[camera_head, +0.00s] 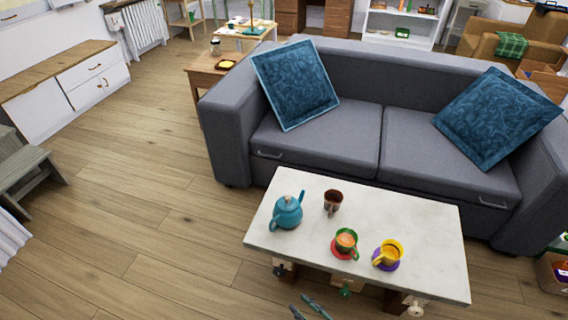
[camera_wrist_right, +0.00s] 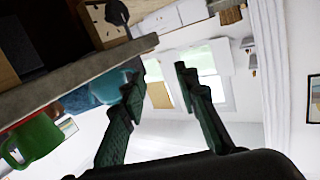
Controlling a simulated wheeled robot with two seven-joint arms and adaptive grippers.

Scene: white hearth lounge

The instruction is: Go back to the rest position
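My right gripper (camera_head: 302,303) is at the bottom edge of the head view, in front of the coffee table's near side. In the right wrist view its two green fingers (camera_wrist_right: 161,73) stand apart with nothing held between them. My left gripper is not in view. The white-topped coffee table (camera_head: 420,225) carries a teal teapot (camera_head: 287,212), a dark brown cup (camera_head: 332,201), a green cup (camera_head: 345,240) on a red saucer (camera_head: 343,255), and a yellow cup (camera_head: 389,251) on a purple saucer. The green cup (camera_wrist_right: 35,138) and teapot (camera_wrist_right: 107,89) also show in the right wrist view, beyond the table edge.
A grey sofa (camera_head: 325,138) with two blue cushions stands behind the coffee table. Several small items hang along the table's near side, close to my right gripper. Open wooden floor (camera_head: 150,210) lies to the left. A wooden side table (camera_head: 205,74) is beside the sofa.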

